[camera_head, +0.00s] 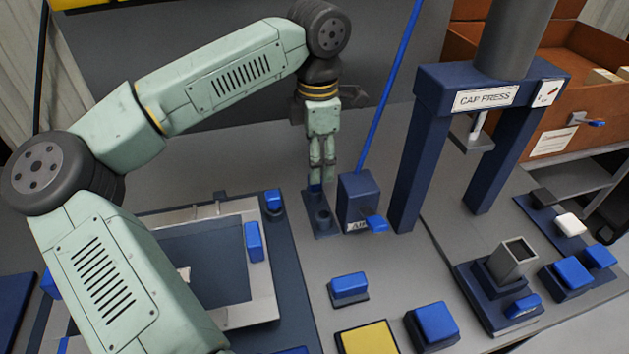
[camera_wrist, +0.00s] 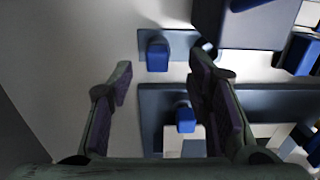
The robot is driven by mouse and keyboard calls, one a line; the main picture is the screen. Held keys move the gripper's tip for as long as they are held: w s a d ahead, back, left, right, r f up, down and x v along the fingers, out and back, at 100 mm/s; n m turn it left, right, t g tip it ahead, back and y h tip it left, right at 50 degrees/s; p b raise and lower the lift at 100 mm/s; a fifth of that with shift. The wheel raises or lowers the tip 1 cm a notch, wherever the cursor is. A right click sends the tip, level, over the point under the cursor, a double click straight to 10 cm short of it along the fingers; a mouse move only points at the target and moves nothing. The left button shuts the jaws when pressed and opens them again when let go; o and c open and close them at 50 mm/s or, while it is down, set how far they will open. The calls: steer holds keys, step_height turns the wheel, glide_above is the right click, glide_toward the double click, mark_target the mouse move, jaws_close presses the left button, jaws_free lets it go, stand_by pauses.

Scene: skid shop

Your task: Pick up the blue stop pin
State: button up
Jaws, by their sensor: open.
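The blue stop pin (camera_head: 316,188) stands at the back of a small navy plate (camera_head: 321,228), directly under my gripper (camera_head: 322,178) in the head view. The fingers partly cover it there. In the wrist view the blue pin (camera_wrist: 157,56) shows beyond and between the fingertips, on its dark plate. My gripper (camera_wrist: 161,76) is open and points down, with nothing between its fingers. The fingertips look close above the pin; I cannot tell the exact gap.
A navy box (camera_head: 357,192) with a blue lever stands close to the plate's right. A fixture frame (camera_head: 265,285) with a blue clamp (camera_head: 273,200) lies to the left. The cap press (camera_head: 407,160) stands farther right. Blue and yellow buttons (camera_head: 366,341) sit in front.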

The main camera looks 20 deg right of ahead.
mark_target(315, 188)
step_height(315, 188, down, 5)
steer(key=shift+w+a+p, duration=0.15)
steer(key=shift+p, duration=0.75)
steer(key=shift+c, duration=0.2)
jaws_close()
